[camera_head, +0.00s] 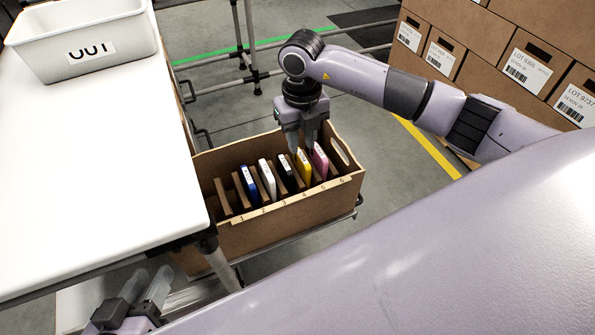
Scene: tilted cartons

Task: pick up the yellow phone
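The yellow phone (304,169) stands on edge, slightly tilted, in a slot of the brown carton (285,215), between a black phone (286,175) and a pink phone (320,162). My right gripper (302,148) points down over the carton at the yellow phone's top edge. Its two fingers are apart, one near each side of the phone's top. I cannot tell whether they touch it. My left gripper (147,290) is at the bottom left, beside the white table's front edge, with its fingers apart and nothing visible between them.
A white phone (267,178) and a blue phone (249,185) stand further left in the carton, beside brown dividers. The white table (90,160) adjoins the carton's left side and bears a white OUT bin (85,45). Labelled boxes (500,60) are stacked at the upper right.

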